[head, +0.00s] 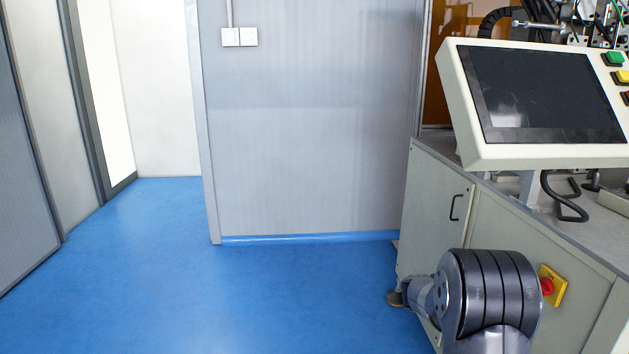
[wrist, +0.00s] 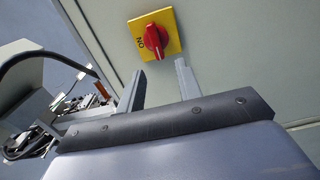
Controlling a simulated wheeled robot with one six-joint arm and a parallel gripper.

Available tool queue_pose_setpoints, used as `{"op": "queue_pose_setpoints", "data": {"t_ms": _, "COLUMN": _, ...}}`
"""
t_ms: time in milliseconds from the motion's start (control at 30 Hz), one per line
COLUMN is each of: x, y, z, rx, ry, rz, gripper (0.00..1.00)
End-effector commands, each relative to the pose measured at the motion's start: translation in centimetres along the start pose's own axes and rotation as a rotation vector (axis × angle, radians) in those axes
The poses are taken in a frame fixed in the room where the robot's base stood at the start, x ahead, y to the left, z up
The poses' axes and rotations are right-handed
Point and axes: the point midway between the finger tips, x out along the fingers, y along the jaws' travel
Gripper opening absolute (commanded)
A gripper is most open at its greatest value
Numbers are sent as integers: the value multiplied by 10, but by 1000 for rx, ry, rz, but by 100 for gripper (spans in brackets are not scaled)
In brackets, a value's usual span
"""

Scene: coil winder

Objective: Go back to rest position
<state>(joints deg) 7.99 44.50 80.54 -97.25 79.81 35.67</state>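My gripper (wrist: 160,78) shows in the wrist view with its two grey fingers apart and nothing between them. Just beyond the fingertips is a red rotary switch (wrist: 155,40) on a yellow plate (wrist: 173,28), fixed to a pale cabinet face. The fingers look clear of the knob. In the head view the red switch (head: 547,286) is partly hidden behind my dark, ribbed arm joint, and the gripper itself cannot be seen there.
The coil winder's cabinet (head: 440,185) stands at the right, with a tilted screen panel (head: 535,95) and coloured buttons (head: 615,59) above. A grey wall panel (head: 310,130) stands behind. The blue floor (head: 200,290) is clear at the left and middle.

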Motion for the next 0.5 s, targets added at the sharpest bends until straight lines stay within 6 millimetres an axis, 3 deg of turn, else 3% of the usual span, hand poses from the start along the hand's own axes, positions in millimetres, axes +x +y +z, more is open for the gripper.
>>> {"op": "queue_pose_setpoints", "data": {"t_ms": 233, "x": 52, "y": -1, "z": 1, "rx": 2, "ry": -4, "rz": 0, "gripper": 34}}
{"op": "queue_pose_setpoints", "data": {"t_ms": 500, "x": 51, "y": 5, "z": 1, "rx": 220, "ry": 0, "rz": 0, "gripper": 34}}
